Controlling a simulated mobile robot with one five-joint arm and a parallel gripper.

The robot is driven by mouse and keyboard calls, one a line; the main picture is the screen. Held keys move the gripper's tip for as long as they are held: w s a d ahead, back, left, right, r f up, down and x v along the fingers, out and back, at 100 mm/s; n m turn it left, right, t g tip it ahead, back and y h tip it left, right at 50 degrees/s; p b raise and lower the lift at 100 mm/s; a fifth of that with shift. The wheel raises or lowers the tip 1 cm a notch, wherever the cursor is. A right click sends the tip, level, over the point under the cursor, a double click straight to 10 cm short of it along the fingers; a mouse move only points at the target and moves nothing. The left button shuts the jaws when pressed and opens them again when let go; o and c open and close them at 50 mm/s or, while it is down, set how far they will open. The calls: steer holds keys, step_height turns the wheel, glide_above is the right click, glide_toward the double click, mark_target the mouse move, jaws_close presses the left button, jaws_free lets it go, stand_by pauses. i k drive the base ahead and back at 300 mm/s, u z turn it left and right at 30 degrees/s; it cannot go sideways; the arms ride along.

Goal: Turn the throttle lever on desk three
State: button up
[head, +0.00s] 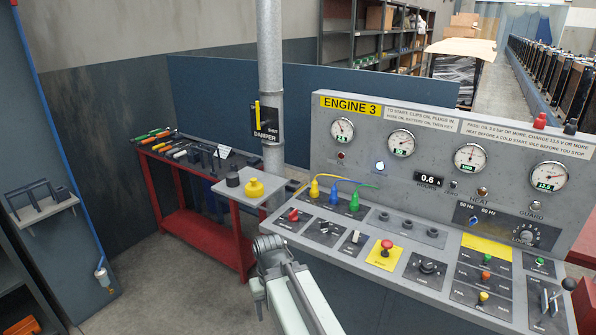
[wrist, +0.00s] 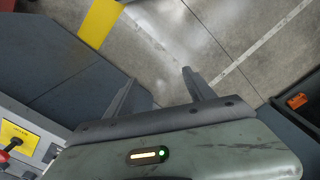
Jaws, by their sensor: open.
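The Engine 3 desk (head: 400,245) stands in the head view, with a grey sloped panel under a gauge board. At its right front end is a plate with a slotted lever (head: 547,301) and a dark ball knob (head: 569,284) beside it. I take this to be the throttle lever, but its label is unreadable. My gripper (wrist: 160,78) is open and empty in the wrist view, with its fingers apart over bare floor. In the head view my arm shows at the desk's left front, well away from that lever. The lever is not recognisable in the wrist view.
A red stop button (head: 386,245), a dark rotary knob (head: 428,267) and coloured buttons lie along the panel. A red tool bench (head: 205,235) stands left, and a damper pole (head: 272,90) behind. In the wrist view the floor (wrist: 200,40) is clear.

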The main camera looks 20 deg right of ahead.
mark_target(569, 284)
steer(key=u, duration=0.9)
steer(key=i, duration=0.7)
steer(key=z, duration=3.85)
steer(key=i, duration=0.5)
steer(key=u, duration=0.1)
